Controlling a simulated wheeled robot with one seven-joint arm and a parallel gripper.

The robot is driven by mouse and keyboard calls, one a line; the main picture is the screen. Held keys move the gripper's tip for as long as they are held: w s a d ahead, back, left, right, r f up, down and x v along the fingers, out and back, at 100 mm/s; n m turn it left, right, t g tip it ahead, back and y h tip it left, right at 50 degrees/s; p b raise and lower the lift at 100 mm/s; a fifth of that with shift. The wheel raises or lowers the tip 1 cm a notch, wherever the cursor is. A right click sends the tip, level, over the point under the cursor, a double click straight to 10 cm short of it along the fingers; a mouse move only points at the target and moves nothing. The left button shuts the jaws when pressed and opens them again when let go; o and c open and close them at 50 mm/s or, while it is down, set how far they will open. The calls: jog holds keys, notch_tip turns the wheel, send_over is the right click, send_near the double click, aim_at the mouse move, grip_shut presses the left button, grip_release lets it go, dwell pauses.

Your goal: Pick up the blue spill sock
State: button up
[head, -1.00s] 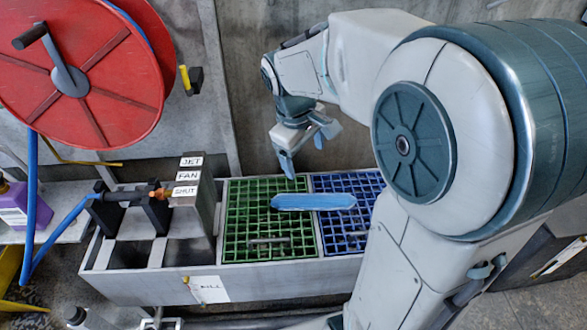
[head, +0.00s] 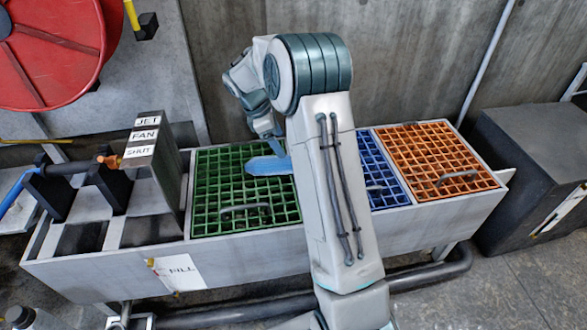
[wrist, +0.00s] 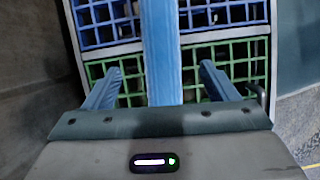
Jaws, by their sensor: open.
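The blue spill sock (head: 268,165) is a long light-blue bar lying across the green grate (head: 225,165) and toward the blue grate (head: 374,172). My arm hides its right part in the head view. In the wrist view the sock (wrist: 162,55) runs lengthwise between the two blue fingers of my gripper (wrist: 160,85). The fingers are open, with a gap on each side of the sock. In the head view my gripper (head: 272,140) is just above the sock, its fingers partly hidden.
An orange grate (head: 435,158) fills the right of the grey trough. A block labelled JET, FAN, SHUT (head: 152,165) stands left of the green grate. A red reel (head: 50,45) is at upper left. A concrete wall rises behind; a dark box (head: 530,170) stands right.

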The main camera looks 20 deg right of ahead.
jog(key=b+x, duration=0.1)
jog(key=x, duration=0.4)
jog(key=shift+b+x, duration=1.65)
jog(key=shift+x, duration=1.05)
jog(key=shift+r, duration=0.1)
jog(key=c, duration=1.2)
jog(key=shift+r, duration=0.1)
